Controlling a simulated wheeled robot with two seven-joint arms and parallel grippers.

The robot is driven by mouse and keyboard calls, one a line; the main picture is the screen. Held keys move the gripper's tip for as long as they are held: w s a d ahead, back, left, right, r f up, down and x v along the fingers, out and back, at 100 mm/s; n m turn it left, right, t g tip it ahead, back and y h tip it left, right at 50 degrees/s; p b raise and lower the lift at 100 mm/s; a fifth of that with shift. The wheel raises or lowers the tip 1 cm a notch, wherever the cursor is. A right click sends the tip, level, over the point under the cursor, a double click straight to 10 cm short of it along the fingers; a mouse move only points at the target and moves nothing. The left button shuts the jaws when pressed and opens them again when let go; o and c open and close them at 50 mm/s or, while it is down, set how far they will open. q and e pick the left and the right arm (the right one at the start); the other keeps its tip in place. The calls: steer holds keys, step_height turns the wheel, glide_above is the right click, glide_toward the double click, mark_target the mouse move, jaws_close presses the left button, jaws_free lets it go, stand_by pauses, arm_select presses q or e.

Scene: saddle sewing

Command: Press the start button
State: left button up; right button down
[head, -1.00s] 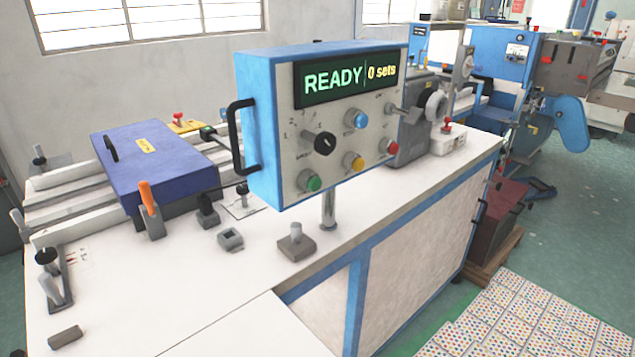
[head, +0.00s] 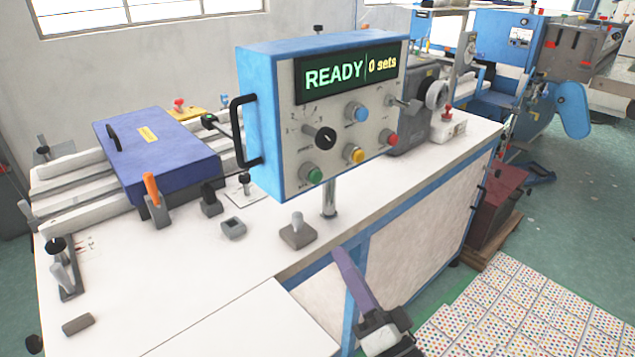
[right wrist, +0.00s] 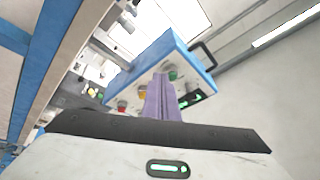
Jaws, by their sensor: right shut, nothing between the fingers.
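The control box (head: 262,120) has a blue casing and a grey front panel. Its display (head: 350,78) reads "READY" and "0 sets". A green button (head: 315,175) sits at the panel's lower left; its label is too small to read, so I cannot confirm it is the start button. My right gripper (head: 341,254) has purple fingers, shut and empty, pointing up below the panel's lower edge and apart from it. In the right wrist view the purple fingers (right wrist: 160,98) point toward the panel, with the green button (right wrist: 173,75) just beyond their tips. My left gripper is not in view.
Yellow (head: 354,155), red (head: 389,138) and blue (head: 356,112) buttons and a black rotary knob (head: 325,138) share the panel. A post (head: 329,198) holds the box above the white table (head: 180,260). A small grey block with a peg (head: 298,233) stands below.

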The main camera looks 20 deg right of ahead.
mark_target(316, 177)
steer(key=d+r+m+t+h, duration=0.3)
steer(key=r+m+t, duration=0.1)
steer(key=r+m, duration=0.3)
step_height(316, 177, up, 2)
steer(key=shift+s+d+r+b, duration=0.1)
steer(key=shift+s+d+b, duration=0.2)
steer(key=shift+d, duration=0.05)
steer(key=shift+w, duration=0.15)
steer(key=w+a+b, duration=0.2)
steer(key=w+a, duration=0.1)
steer(key=w, duration=0.5)
steer(key=shift+a+b, duration=0.25)
steer(key=shift+b, duration=0.05)
steer(key=shift+s, duration=0.1)
stand_by(0.6)
stand_by(0.6)
steer(key=shift+w+a, duration=0.15)
steer(key=shift+w, duration=0.25)
